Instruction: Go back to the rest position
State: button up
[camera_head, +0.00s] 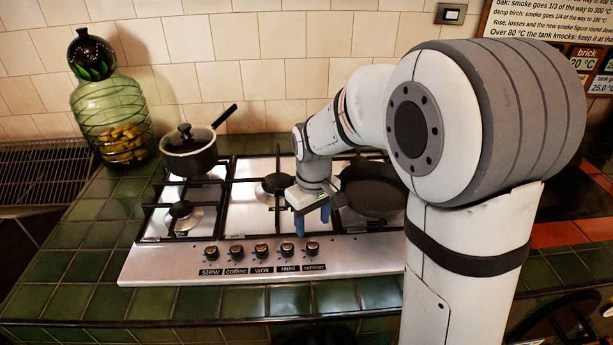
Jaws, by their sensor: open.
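My gripper (312,217) hangs from the end of my arm over the front right part of the gas hob (250,213). Its blue fingers point down, just behind the row of knobs. The fingers look apart, with nothing visible between them. I cannot tell whether a fingertip touches the hob. My arm reaches in from the right and hides the hob's right end.
A lidded saucepan (190,153) stands on the back left burner, its handle pointing right. A dark frying pan (372,190) sits right of my gripper, partly hidden by my arm. Labelled knobs (261,250) line the front. A green glass jar (112,115) stands at left.

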jog(key=shift+s+d+r, duration=0.15)
jog(key=shift+d+r, duration=0.05)
jog(key=shift+r, duration=0.05)
jog(key=s+d+r+m+t, duration=0.1)
jog(key=s+d+r+m, duration=0.2)
jog(key=s+d, duration=0.2)
jog(key=s+d+r+m+t, duration=0.1)
jog(key=s+d+r+m, duration=0.2)
jog(key=s, duration=0.8)
jog(key=shift+s+d+r+t, duration=0.2)
jog(key=shift+s+d+t, duration=0.1)
jog(key=shift+d, duration=0.6)
dwell(0.5)
grip_shut()
dwell(0.3)
dwell(1.2)
